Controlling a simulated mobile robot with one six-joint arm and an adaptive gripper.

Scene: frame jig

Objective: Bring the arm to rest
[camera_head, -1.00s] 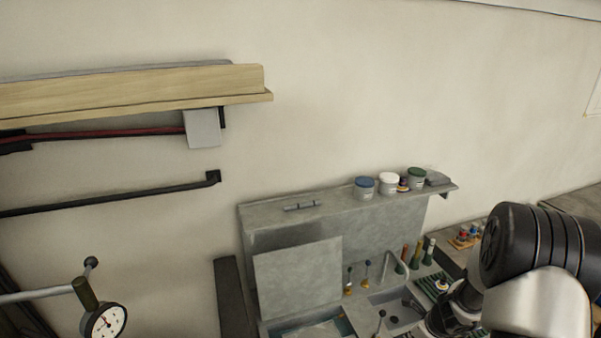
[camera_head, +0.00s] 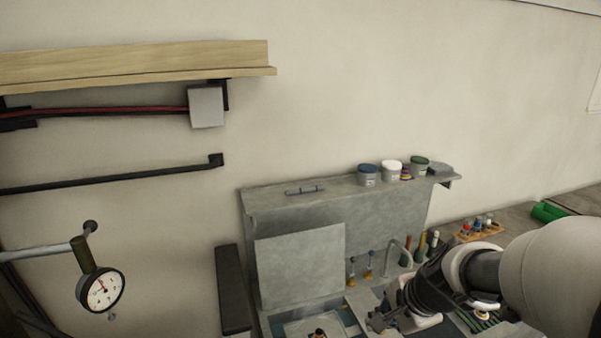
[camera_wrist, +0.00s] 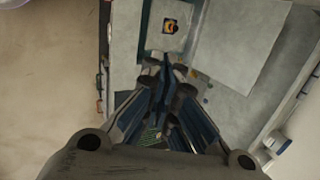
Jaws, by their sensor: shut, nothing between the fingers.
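My gripper (camera_head: 380,320) is above the grey sink unit (camera_head: 300,272), in front of its tap. My arm reaches in from the right edge of the head view. In the wrist view my gripper's fingers (camera_wrist: 166,72) come together, shut and empty, over the unit. Beyond their tips a white square with a small dark and yellow item (camera_wrist: 170,26) shows in the basin area. My arm hides part of the unit's right side.
Several pots, including a white one (camera_head: 391,170), stand on the unit's shelf. Bottles (camera_head: 421,246) stand by the tap (camera_head: 401,252). A dial gauge (camera_head: 101,291) hangs at the left. A wooden wall shelf (camera_head: 130,65) is upper left.

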